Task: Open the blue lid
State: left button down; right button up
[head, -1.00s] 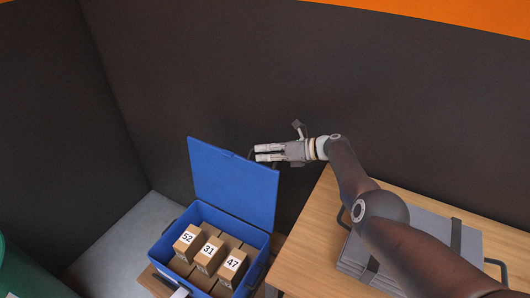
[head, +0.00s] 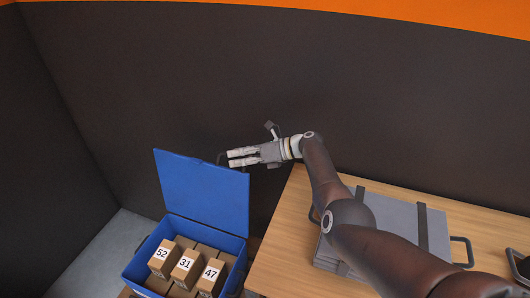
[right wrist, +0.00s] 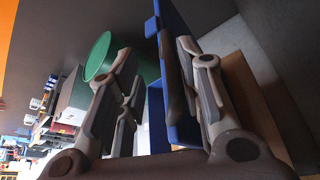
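The blue lid (head: 203,195) stands raised and roughly upright at the back of the blue box (head: 205,228). Its inner side faces me in the head view. My right gripper (head: 230,158) is at the lid's upper right edge, its fingers pointing left. In the right wrist view the fingers are apart, and the lid (right wrist: 176,60) shows edge-on beside the right-hand finger. I cannot tell whether that finger touches it. Nothing is held between the fingers. My left gripper is not in view.
Several cardboard boxes, some numbered, like the one marked 31 (head: 186,265), sit inside the blue box. A wooden table (head: 281,252) with a closed grey case (head: 395,218) is to the right. Dark walls (head: 300,70) stand behind. A green drum (right wrist: 105,55) shows in the right wrist view.

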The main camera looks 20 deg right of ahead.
jog(key=v, duration=0.9)
